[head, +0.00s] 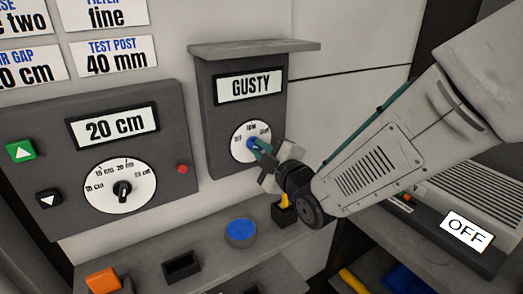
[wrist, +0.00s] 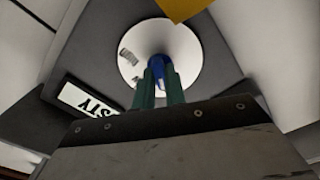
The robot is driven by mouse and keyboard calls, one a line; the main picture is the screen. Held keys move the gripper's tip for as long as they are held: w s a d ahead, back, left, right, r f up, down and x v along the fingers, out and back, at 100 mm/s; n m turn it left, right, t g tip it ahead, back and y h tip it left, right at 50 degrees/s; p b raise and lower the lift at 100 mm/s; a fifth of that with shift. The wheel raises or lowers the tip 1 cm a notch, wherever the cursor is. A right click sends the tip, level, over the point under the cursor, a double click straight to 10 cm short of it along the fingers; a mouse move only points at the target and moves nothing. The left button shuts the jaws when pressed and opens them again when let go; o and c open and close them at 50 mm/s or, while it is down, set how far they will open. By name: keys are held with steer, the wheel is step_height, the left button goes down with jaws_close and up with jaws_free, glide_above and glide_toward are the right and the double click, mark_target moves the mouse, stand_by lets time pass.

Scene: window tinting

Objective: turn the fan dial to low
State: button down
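The fan dial is a white round face (head: 239,150) with a blue knob (head: 250,143) on a grey panel (head: 218,103). Its labels are small; "low" reads at the top, with "off" to the left. The display above it reads GUSTY (head: 251,86). My gripper (head: 262,149) is at the dial, its green fingers on either side of the blue knob. In the wrist view the fingers (wrist: 160,88) close around the knob (wrist: 159,66), which has a pale mark. The fingers and wrist hide part of the dial face, and I cannot tell the knob's exact pointing.
A second panel (head: 182,130) at left has a "20 cm" display, a black-knobbed dial (head: 121,190), green and black buttons and a red one. Below, a shelf holds a blue round piece (head: 241,232) and a small yellow-topped block (head: 285,212). A ledge (head: 253,48) overhangs the fan panel.

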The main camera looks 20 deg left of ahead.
steer(key=shift+m, duration=0.3)
steer(key=m, duration=1.1)
steer(key=shift+m, duration=0.3)
stand_by(0.3)
steer(key=c, duration=1.4)
jaws_free()
steer(key=shift+c, duration=0.2)
steer(key=shift+d, duration=0.1)
steer(key=v, duration=0.7)
steer(key=shift+s+d, duration=0.25)
steer(key=shift+s, duration=0.05)
